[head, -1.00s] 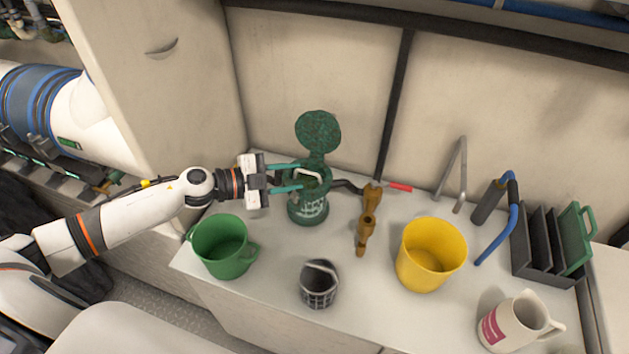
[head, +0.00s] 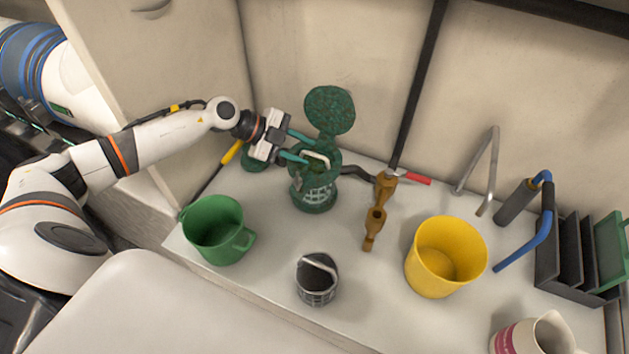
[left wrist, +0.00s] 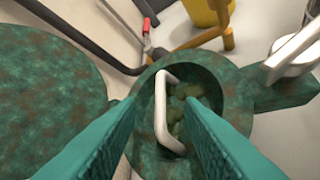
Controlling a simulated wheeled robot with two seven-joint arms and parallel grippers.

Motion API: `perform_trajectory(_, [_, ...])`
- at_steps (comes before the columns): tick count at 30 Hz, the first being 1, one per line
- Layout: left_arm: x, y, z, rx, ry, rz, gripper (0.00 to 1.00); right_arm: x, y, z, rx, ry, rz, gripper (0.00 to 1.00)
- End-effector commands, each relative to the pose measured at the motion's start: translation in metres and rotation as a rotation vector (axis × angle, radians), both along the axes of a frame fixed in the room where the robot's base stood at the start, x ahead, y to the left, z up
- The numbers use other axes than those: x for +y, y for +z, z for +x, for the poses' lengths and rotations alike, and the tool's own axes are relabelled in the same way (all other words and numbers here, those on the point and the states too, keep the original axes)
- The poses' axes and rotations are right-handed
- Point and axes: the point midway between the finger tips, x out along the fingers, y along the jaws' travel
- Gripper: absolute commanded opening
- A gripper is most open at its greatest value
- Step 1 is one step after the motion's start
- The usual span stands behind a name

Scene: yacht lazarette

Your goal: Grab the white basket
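The green strainer housing (head: 316,190) stands on the counter with its round lid (head: 330,108) swung up. A white bail handle (head: 318,158) rises from its open mouth; in the left wrist view the handle (left wrist: 163,115) arches over greenish clumps inside. The white basket's body is mostly hidden by the housing; a pale grid (head: 320,196) shows through its side. My left gripper (head: 308,149) is open at the mouth. In the left wrist view its teal fingers (left wrist: 160,108) lie on either side of the handle, with gaps visible. My right gripper is not in view.
A dark grey basket (head: 318,290) stands in front, with a green bucket (head: 212,232) to its left. A bronze valve (head: 375,220), yellow bucket (head: 420,270), white jug (head: 530,338) and dark rack (head: 570,265) are to the right. The wall is close behind the lid.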

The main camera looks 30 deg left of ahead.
Motion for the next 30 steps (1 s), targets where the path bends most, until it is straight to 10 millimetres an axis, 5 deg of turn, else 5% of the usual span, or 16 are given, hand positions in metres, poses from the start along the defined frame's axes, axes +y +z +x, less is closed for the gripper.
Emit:
perform_trajectory(6, [-0.026,-0.021,0.013,-0.003,-0.002,-0.003,0.34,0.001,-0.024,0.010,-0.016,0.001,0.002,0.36])
perform_trajectory(16, [-0.030,-0.022,0.015,0.000,-0.001,-0.001,0.34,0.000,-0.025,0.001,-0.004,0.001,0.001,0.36])
perform_trajectory(22, [-0.030,-0.022,0.015,0.000,-0.001,-0.001,0.02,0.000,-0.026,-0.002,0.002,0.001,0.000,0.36])
perform_trajectory(30, [-0.030,-0.022,0.015,-0.001,0.000,-0.001,0.00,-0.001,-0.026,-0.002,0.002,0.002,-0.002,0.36])
